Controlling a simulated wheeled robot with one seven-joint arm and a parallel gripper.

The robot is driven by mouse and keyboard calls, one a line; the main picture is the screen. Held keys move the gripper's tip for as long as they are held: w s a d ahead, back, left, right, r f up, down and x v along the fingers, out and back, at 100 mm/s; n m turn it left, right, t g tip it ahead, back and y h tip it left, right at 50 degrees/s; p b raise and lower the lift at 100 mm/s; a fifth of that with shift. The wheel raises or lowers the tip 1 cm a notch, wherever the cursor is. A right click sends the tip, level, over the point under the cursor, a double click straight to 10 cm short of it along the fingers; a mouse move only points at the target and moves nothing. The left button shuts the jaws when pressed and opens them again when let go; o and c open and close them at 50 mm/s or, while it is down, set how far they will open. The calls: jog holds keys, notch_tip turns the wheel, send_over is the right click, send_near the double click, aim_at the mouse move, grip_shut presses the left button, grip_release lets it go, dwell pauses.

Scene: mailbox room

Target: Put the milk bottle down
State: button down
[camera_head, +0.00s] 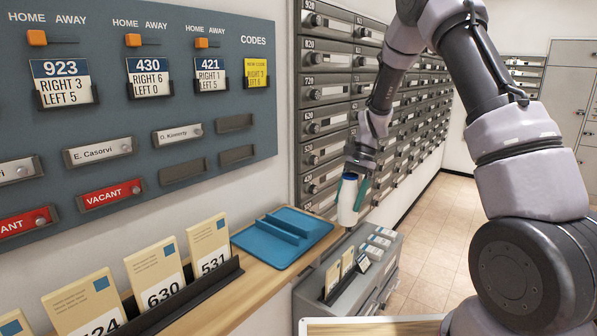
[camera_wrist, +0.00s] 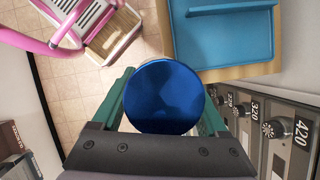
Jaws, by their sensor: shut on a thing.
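My gripper (camera_head: 356,180) is shut on the milk bottle (camera_head: 348,203), a white bottle with a blue top. It holds the bottle in the air, roughly upright, between the blue tray and the mailbox wall. In the wrist view the round blue cap of the bottle (camera_wrist: 164,97) sits between the green fingers of my gripper (camera_wrist: 165,105). The cap hides the lower part of the bottle in that view. The bottle is apart from the wooden shelf (camera_head: 262,285) in the head view.
A blue tray (camera_head: 315,226) lies on the shelf, beside a black rack of numbered cards (camera_head: 165,305). A grey cabinet (camera_head: 318,291) with small items on top stands below the bottle. Mailboxes (camera_head: 328,120) line the wall. A pink-framed object (camera_wrist: 75,30) stands on the floor.

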jog(key=d+f+n+h, duration=0.1)
jog(key=d+f+n, duration=0.2)
jog(key=d+n, duration=0.2)
jog(key=d+f+n+g+h, duration=0.1)
jog(key=d+f+n+h, duration=0.1)
jog(key=d+n, duration=0.3)
jog(key=d+f, duration=0.1)
jog(key=d, duration=0.2)
jog(key=shift+s+d+f+g+h, duration=0.25)
jog(key=shift+s+d+g+h, duration=0.05)
jog(key=shift+d, duration=0.05)
